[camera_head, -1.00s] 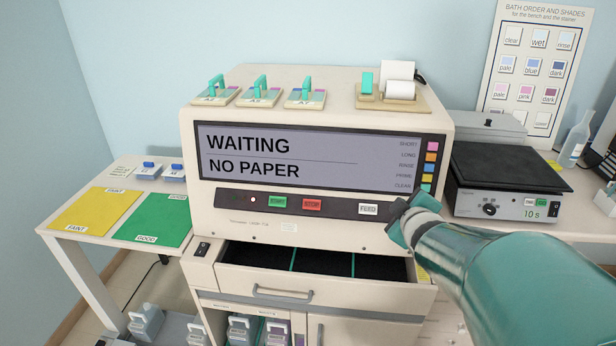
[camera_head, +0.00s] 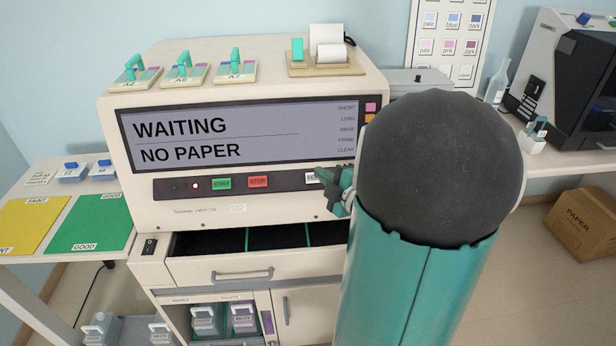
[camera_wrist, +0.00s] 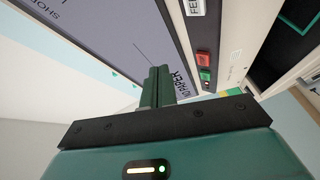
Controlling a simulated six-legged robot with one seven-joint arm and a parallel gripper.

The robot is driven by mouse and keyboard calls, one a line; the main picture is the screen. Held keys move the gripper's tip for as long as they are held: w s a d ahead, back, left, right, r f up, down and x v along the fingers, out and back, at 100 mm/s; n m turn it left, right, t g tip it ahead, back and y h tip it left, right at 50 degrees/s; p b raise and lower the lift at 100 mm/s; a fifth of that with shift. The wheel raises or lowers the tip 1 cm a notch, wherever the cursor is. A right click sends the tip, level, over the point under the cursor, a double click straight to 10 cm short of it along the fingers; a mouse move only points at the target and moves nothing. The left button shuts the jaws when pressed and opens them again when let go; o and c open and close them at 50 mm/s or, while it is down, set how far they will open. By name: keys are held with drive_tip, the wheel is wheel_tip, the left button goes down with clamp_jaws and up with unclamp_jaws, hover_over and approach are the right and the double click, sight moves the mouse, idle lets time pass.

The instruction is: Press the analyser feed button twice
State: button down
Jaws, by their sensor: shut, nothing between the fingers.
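The analyser (camera_head: 240,90) is a cream machine whose screen (camera_head: 200,140) reads "WAITING" and "NO PAPER". Its white feed button (camera_head: 312,178) sits at the right of the dark button strip and is partly covered by my gripper in the head view. The feed button also shows at the top edge of the wrist view (camera_wrist: 196,6), cut off. My gripper (camera_wrist: 162,72) is shut and empty, with its fingertips in front of the panel. In the head view my gripper (camera_head: 328,178) is beside the button; whether it touches cannot be told.
A green start button (camera_head: 221,183) and a red stop button (camera_head: 258,181) are on the same strip. The drawer (camera_head: 245,262) below is open. A paper roll (camera_head: 328,45) and several slide holders stand on top. A cardboard paper box (camera_head: 582,222) is on the floor at right.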

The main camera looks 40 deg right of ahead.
sight(311, 173)
drive_tip(key=shift+s+d, duration=0.1)
drive_tip(key=w+d+f, duration=0.3)
drive_tip(key=w+f, duration=0.2)
drive_tip(key=f, duration=0.1)
drive_tip(key=shift+w+d+f, duration=0.15)
drive_tip(key=shift+d, duration=0.05)
drive_tip(key=shift+w+f, duration=0.1)
idle(2.2)
drive_tip(key=shift+w+d+f, duration=0.15)
drive_tip(key=shift+w+d+f, duration=0.15)
drive_tip(key=shift+w+f, duration=0.05)
drive_tip(key=shift+f, duration=0.05)
idle(0.8)
drive_tip(key=shift+r, duration=0.1)
drive_tip(key=shift+s+a+r, duration=0.3)
drive_tip(key=shift+s+r, duration=0.1)
drive_tip(key=shift+s, duration=0.05)
idle(0.3)
drive_tip(key=shift+s+a+r, duration=0.5)
drive_tip(key=shift+s+r, duration=0.25)
drive_tip(key=shift+r, duration=0.15)
drive_tip(key=shift+s+a+r, duration=0.5)
drive_tip(key=shift+s+r, duration=0.2)
drive_tip(key=shift+r, duration=0.2)
